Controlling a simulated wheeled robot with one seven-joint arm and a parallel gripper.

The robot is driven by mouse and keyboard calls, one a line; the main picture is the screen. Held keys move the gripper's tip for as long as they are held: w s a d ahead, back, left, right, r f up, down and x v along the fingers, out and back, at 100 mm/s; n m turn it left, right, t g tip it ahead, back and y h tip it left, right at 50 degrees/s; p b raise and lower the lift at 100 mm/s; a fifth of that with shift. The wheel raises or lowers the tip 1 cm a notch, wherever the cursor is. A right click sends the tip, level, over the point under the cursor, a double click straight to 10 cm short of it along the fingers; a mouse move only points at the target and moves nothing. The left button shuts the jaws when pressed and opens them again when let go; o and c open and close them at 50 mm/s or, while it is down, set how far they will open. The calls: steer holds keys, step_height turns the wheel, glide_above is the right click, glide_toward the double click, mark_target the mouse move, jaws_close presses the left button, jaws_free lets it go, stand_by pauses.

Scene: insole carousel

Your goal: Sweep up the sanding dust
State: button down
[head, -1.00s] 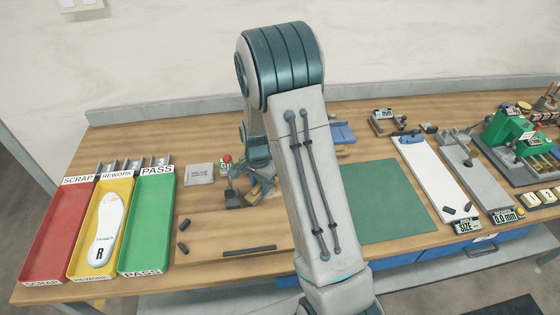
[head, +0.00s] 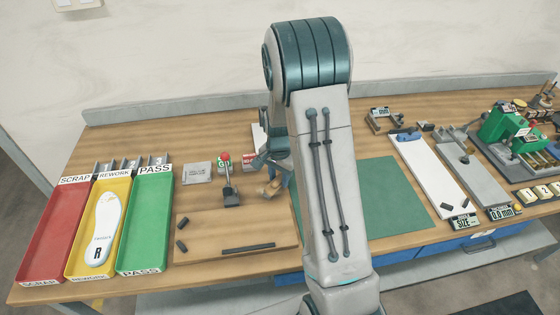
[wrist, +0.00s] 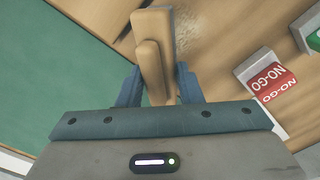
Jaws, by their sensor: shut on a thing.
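My gripper (head: 272,178) is low over the wooden bench, left of the green mat. It is shut on a tan wooden brush (head: 268,189), which also shows between the blue fingers in the wrist view (wrist: 150,45). The brush's bristles cannot be made out. A pale, speckled patch that looks like sanding dust (wrist: 205,28) lies on the wood just right of the brush in the wrist view. I cannot tell whether the brush touches the bench. My arm hides part of the bench in the head view.
The NO-GO box (wrist: 272,80) stands close to the right of my gripper in the wrist view. The green mat (head: 395,205) lies right of my arm. A red-knobbed fixture (head: 230,190) stands left of my gripper. Red, yellow and green trays (head: 145,225) stand at the left.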

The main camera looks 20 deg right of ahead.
mark_target(280, 175)
steer(key=shift+s+d+r+p, duration=0.1)
steer(key=shift+d+r+p, duration=0.15)
steer(key=shift+d+r, duration=0.25)
steer(key=shift+d+r+p, duration=0.2)
steer(key=shift+d+r, duration=0.05)
steer(key=shift+r, duration=0.35)
steer(key=shift+a+r+p, duration=0.25)
steer(key=shift+r+p, duration=0.1)
steer(key=shift+r, duration=0.2)
steer(key=shift+a+r+p, duration=0.25)
steer(key=shift+r+p, duration=0.1)
steer(key=shift+r, duration=0.2)
steer(key=shift+r+p, duration=0.7)
steer(key=shift+r, duration=0.5)
steer(key=shift+f, duration=0.15)
steer(key=shift+a+f+h+b, duration=0.15)
steer(key=shift+h+b, duration=0.15)
steer(key=shift+h, duration=0.3)
steer(key=shift+f+t+h, duration=0.15)
steer(key=shift+t+h, duration=0.15)
steer(key=shift+h, duration=0.1)
